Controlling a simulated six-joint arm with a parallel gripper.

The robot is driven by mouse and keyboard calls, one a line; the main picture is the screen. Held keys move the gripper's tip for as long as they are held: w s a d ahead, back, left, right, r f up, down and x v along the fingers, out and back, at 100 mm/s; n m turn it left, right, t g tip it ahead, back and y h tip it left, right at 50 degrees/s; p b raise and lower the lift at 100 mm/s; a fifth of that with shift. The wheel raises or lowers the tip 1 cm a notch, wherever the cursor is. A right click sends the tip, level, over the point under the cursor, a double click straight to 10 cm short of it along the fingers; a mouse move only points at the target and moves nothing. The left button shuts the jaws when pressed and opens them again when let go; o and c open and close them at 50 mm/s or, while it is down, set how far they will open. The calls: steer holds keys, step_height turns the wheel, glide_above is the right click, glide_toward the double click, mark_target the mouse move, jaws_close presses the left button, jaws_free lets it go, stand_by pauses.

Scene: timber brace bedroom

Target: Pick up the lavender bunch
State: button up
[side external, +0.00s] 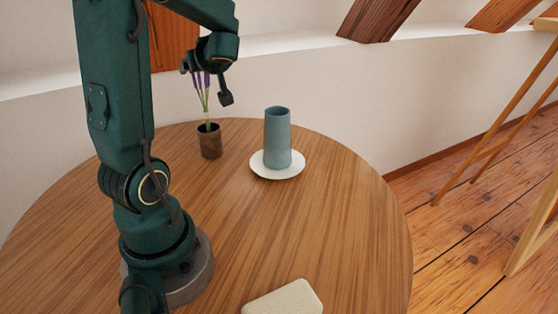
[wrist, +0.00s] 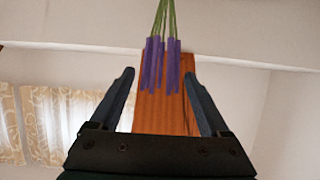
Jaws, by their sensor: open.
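The lavender bunch (side external: 204,88) has purple heads on green stems and stands upright in a small brown cup (side external: 209,142) on the round table. In the wrist view the purple heads (wrist: 162,66) hang from the top of the picture, between and beyond the fingertips. My gripper (side external: 208,85) is at the height of the flower heads, with its fingers to either side of them in the side view. In the wrist view my gripper (wrist: 160,80) is open, with nothing pinched between its fingers. Part of the heads is hidden by my gripper in the side view.
A blue-grey cylindrical vase (side external: 277,138) stands on a white saucer (side external: 292,172) to the right of the cup. A cream block (side external: 284,300) lies at the table's front. The wooden table (side external: 330,215) is clear between them. A curved white wall (side external: 340,100) is behind.

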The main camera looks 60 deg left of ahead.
steer(key=x, duration=0.4)
steer(key=shift+a+f, duration=0.1)
steer(key=shift+a, duration=0.05)
jaws_close()
